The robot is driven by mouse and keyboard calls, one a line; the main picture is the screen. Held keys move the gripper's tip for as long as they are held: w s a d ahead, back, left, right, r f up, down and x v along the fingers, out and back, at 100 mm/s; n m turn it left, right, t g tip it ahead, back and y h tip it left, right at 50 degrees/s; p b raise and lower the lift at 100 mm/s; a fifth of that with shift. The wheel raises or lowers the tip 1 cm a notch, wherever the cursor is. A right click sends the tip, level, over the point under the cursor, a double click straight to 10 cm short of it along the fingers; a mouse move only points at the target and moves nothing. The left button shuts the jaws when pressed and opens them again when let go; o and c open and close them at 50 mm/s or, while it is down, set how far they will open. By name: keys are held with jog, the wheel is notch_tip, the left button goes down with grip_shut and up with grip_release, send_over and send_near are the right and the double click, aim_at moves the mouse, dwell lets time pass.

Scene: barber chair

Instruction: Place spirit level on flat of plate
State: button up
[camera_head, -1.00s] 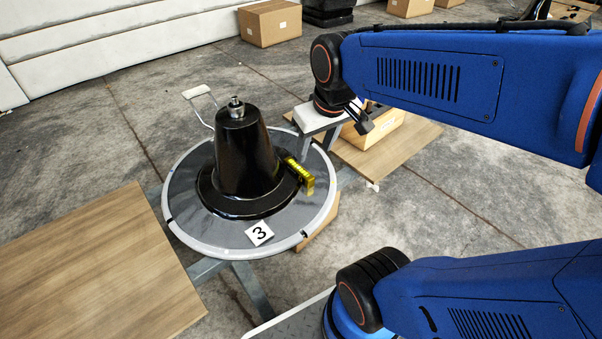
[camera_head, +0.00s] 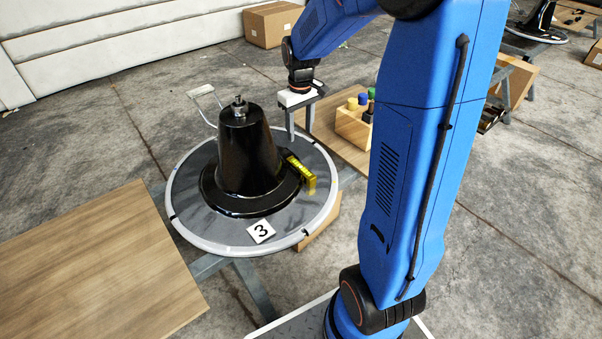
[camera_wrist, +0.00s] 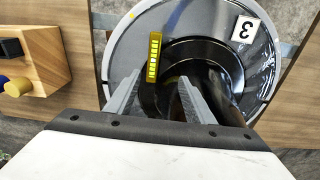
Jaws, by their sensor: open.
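The yellow spirit level (camera_head: 300,175) is at the right edge of the black flared cone base (camera_head: 248,205), partly over the grey plate (camera_head: 205,218). It looks tilted, but I cannot tell exactly what it rests on. In the wrist view the level (camera_wrist: 154,57) lies lengthwise beside the black base, just ahead of my fingertips. My gripper (camera_head: 300,132) is open and empty, above the plate's far right rim, behind the level. In the wrist view its two fingers (camera_wrist: 160,82) are spread apart, with the level ahead of the gap.
The tall black cone (camera_head: 243,150) stands in the plate's middle. A white card marked 3 (camera_head: 261,232) lies on the near rim side. A wooden block with coloured pegs (camera_head: 353,125) stands on a board behind. A wooden board (camera_head: 90,265) is at left.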

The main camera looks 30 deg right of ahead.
aim_at(301, 167)
jog(key=shift+g, duration=0.3)
jog(key=w+f, duration=0.1)
jog(key=f, duration=0.6)
jog(key=d+f, duration=0.1)
jog(key=f, duration=0.6)
jog(key=w+f, duration=0.1)
jog(key=f, duration=0.6)
jog(key=shift+w+d, duration=0.3)
jog(key=shift+d, duration=0.05)
jog(key=shift+c, duration=0.5)
grip_shut()
